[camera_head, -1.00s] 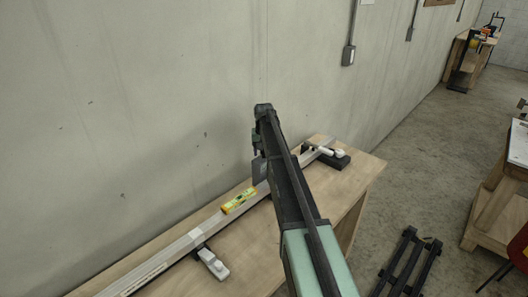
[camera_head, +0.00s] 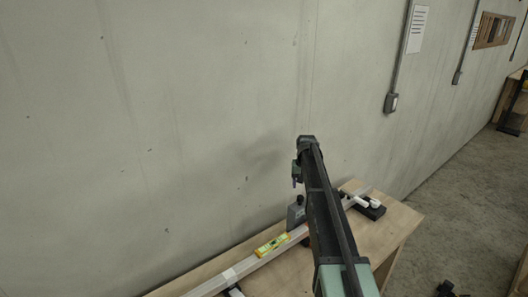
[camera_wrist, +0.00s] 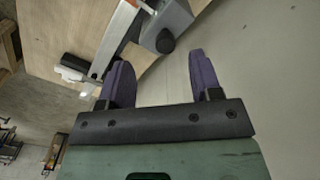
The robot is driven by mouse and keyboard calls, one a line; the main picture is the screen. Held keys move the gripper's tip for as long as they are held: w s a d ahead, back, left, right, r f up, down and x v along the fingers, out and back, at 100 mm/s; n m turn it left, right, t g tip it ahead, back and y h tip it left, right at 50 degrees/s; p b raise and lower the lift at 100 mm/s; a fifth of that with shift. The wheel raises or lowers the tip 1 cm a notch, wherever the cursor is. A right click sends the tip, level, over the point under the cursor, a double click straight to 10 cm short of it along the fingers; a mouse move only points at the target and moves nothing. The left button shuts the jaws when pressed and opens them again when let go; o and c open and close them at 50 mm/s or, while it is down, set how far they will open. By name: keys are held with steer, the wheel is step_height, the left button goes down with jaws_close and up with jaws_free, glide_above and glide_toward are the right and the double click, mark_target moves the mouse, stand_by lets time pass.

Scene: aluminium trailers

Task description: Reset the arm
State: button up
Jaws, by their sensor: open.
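My gripper (camera_wrist: 162,72) shows in the wrist view with its two dark purple fingers spread apart and nothing between them. In the head view my arm rises from the bottom to a raised dark joint; the fingers cannot be made out there. A long aluminium bar (camera_head: 250,264) lies along the wooden bench (camera_head: 385,228), and part of it shows in the wrist view (camera_wrist: 113,40). A grey block (camera_head: 297,212) stands by the bar; in the wrist view a grey block with a black knob (camera_wrist: 166,41) is beyond the fingers, apart from them.
A yellow-green spirit level (camera_head: 271,244) rests on the bar. A black block with white handles (camera_head: 368,205) sits near the bench's far end. The concrete wall (camera_head: 200,120) runs close behind the bench. Open floor (camera_head: 450,195) lies to the right.

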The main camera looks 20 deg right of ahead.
steer(key=s+a+f+n+b, duration=0.1)
steer(key=s+a+f+b, duration=0.3)
steer(key=s+a, duration=0.3)
steer(key=s+a+f+n+b, duration=0.1)
steer(key=s+a+f+b, duration=0.2)
steer(key=s+a, duration=0.5)
steer(key=s+a+f+n+b, duration=0.2)
steer(key=s+a+f+b, duration=0.2)
steer(key=s, duration=1.5)
steer(key=a, duration=0.3)
steer(key=shift+s+a+f+b, duration=0.3)
steer(key=shift+a, duration=0.05)
